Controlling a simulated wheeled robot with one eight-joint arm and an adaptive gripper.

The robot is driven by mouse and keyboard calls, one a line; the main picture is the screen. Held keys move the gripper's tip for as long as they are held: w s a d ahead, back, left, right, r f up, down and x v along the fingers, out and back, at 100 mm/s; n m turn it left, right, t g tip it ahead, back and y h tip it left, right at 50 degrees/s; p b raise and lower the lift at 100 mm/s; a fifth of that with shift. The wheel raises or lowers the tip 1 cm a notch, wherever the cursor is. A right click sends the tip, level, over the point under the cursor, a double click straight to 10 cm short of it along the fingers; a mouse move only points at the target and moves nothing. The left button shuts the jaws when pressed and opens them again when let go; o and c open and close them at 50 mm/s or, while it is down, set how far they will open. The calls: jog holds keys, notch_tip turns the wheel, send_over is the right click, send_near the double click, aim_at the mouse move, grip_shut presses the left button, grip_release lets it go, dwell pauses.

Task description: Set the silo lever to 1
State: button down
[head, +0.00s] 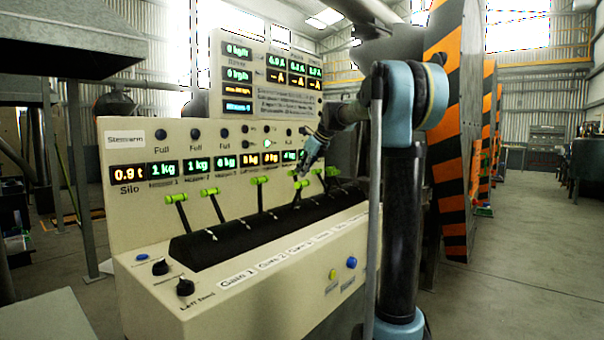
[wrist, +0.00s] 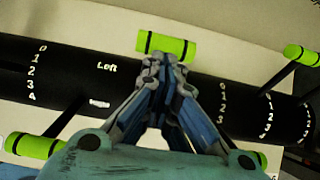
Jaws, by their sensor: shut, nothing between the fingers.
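The silo lever appears to be the leftmost one, with a green handle (head: 176,198) near the "Silo" display reading 0.9 t (head: 127,173). Its setting is too small to read in the head view. My gripper (head: 304,170) is well to the right of it, just above another green handle (head: 301,184). In the wrist view my gripper (wrist: 165,62) is shut and empty, with its tips in front of a green lever handle (wrist: 166,44). I cannot tell whether they touch it. Number scales from 0 downward show on the black strip (wrist: 62,75).
More green handles stand along the console, including one at lower left in the wrist view (wrist: 33,146) and one at upper right (wrist: 301,54). Black knobs (head: 185,287) sit on the console's front left. A striped orange-black machine (head: 455,130) stands behind my arm.

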jog(key=s+d+f+v, duration=0.1)
jog(key=v, duration=1.2)
jog(key=s+d+f+n+h, duration=0.2)
jog(key=s+f+n, duration=0.6)
jog(key=s+f, duration=0.6)
jog(key=s+d+f+n+g+h, duration=0.1)
jog(key=s+d+f+n, duration=0.3)
jog(key=s+f+n, duration=0.5)
jog(key=s+d+f+n+g+h, duration=0.1)
jog(key=s+f+n, duration=0.8)
jog(key=s+f, duration=1)
jog(key=shift+d+f+h, duration=0.75)
jog(key=shift+d+h, duration=0.05)
jog(key=shift+d, duration=0.4)
jog(key=shift+w+f, duration=0.2)
jog(key=shift+w, duration=0.3)
